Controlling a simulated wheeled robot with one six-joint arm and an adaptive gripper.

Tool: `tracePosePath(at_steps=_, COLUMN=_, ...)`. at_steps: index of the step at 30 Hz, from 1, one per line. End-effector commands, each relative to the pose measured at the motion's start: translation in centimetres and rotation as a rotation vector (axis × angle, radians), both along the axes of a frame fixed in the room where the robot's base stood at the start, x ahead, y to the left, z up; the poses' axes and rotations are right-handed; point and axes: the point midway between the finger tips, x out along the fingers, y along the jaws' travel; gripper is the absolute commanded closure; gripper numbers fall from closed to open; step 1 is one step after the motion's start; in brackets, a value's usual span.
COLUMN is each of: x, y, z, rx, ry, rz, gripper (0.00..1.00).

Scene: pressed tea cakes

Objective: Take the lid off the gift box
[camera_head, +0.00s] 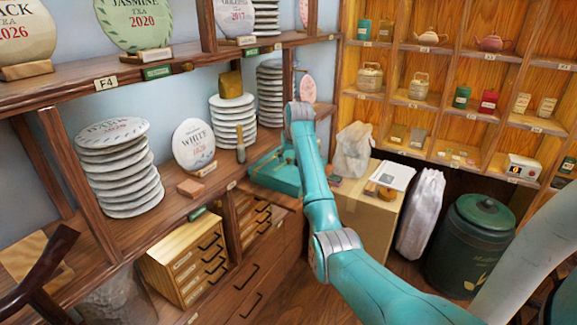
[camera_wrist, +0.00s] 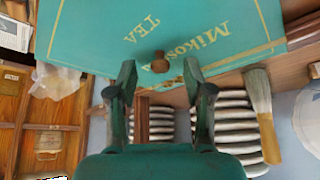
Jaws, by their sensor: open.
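The gift box is teal; its lid (camera_wrist: 90,35) fills the top of the wrist view, with gold lettering reading "TEA" and a gold border line. A small brown knob (camera_wrist: 160,62) stands on the lid near its edge. My gripper (camera_wrist: 160,74) is open, with one finger on each side of the knob and a gap on both sides. Whether the fingertips touch the lid I cannot tell. In the head view the box (camera_head: 262,172) sits on the wooden shelf, partly hidden by my teal arm, which also hides most of my gripper.
Stacks of pale tea cakes (camera_head: 125,185) and a white cake on a stand (camera_head: 193,145) stand left of the box. A brush (camera_wrist: 260,105) is close by at the right of the wrist view. A cardboard box (camera_head: 375,215) and a dark green canister (camera_head: 470,245) are to the right.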

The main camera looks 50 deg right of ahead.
Motion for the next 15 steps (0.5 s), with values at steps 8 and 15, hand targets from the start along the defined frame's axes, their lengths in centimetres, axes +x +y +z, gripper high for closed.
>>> tracePosePath(at_steps=8, x=0.42, y=-0.35, z=-0.89, rx=-0.001, ry=-0.001, rz=0.0, gripper=0.49)
tracePosePath(at_steps=15, x=0.4, y=-0.34, z=-0.88, rx=-0.001, ry=-0.001, rz=0.0, gripper=0.84)
